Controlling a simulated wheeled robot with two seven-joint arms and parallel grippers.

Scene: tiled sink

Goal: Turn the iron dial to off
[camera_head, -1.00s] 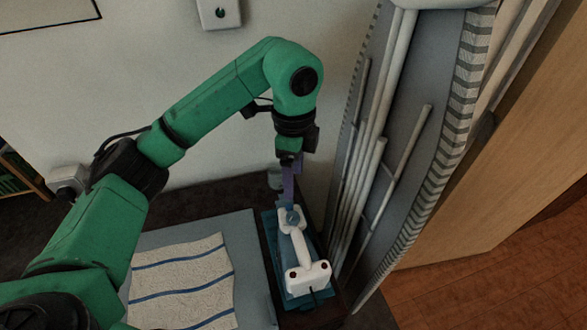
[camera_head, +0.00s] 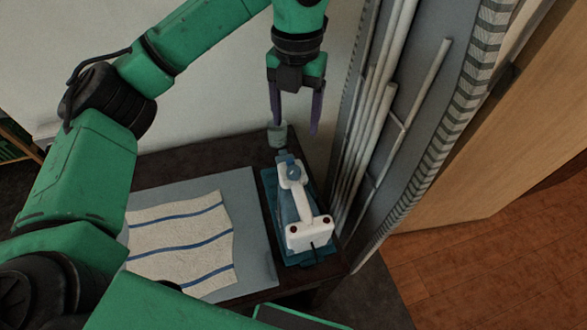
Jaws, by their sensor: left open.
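The white and blue iron (camera_head: 302,228) stands on a teal rest (camera_head: 275,222) at the right end of the dark table. A small round blue part, perhaps the dial (camera_head: 293,172), shows near the far end of its white handle; its setting is too small to read. My left gripper (camera_head: 297,128) hangs beyond and above the iron, pointing down. Its two purple fingers are spread wide with nothing between them, apart from the iron. My right gripper is not in view.
A small grey-green cup (camera_head: 277,135) stands behind the iron, close to my left fingers. A striped cloth (camera_head: 180,235) lies on a grey board (camera_head: 250,215) to the left.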

